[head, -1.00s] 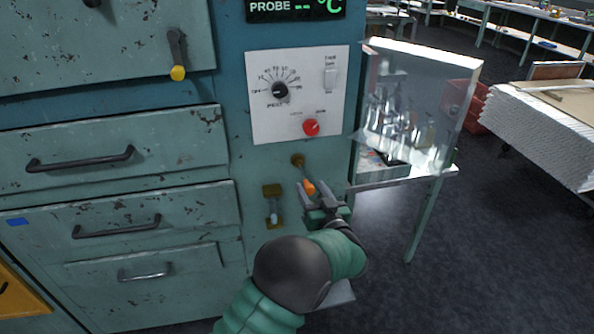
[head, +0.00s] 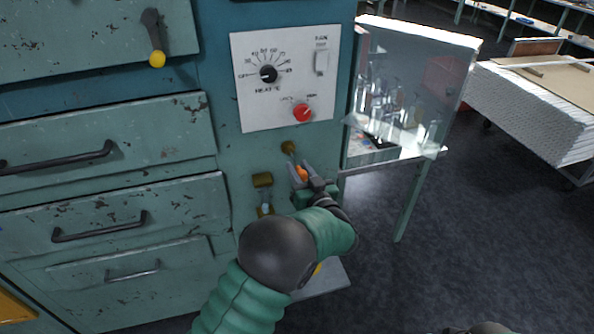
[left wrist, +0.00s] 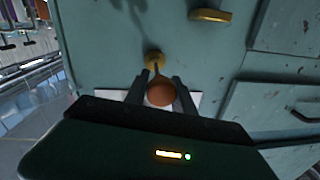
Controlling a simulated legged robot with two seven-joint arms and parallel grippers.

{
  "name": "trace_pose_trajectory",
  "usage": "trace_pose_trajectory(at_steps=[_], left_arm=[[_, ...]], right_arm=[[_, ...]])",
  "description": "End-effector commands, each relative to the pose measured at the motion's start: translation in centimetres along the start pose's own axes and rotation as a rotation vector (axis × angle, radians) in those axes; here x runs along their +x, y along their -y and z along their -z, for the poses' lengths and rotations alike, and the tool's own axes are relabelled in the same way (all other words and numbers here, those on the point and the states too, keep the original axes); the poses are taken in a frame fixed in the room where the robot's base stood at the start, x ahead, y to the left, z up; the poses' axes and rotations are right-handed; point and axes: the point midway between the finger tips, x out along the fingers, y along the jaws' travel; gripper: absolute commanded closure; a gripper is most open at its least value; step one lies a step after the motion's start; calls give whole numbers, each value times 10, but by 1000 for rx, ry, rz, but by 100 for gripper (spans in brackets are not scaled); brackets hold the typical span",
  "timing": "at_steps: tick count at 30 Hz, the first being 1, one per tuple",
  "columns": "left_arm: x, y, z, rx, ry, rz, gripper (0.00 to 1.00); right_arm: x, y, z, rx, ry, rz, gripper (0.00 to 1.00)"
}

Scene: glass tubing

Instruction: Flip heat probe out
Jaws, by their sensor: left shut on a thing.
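The heat probe is a lever with an orange knob (head: 301,174) on a thin stem. The stem comes from a round brass mount (head: 288,147) on the teal cabinet front, below the control panel. My left gripper (head: 304,178) is at the knob. In the left wrist view the orange knob (left wrist: 161,91) sits between the two dark fingers (left wrist: 155,93), below the brass mount (left wrist: 155,59). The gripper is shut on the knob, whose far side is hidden. My right gripper does not show.
A white panel (head: 245,105) with a dial (head: 268,74) and a red knob (head: 302,112) is above. A brass bracket (head: 262,180) is just left of the gripper. A glass-fronted box (head: 436,62) stands to the right. Drawers (head: 110,150) fill the left.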

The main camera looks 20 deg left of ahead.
Motion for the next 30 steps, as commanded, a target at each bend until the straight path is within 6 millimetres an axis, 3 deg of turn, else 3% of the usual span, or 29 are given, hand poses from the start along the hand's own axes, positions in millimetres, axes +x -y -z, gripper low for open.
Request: trace_pose_trajectory(at_steps=[1,30], left_arm=[[1,5,-8,9,11,12,100],[1,5,-13,14,21,12,100]], right_arm=[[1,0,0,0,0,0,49],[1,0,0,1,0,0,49]])
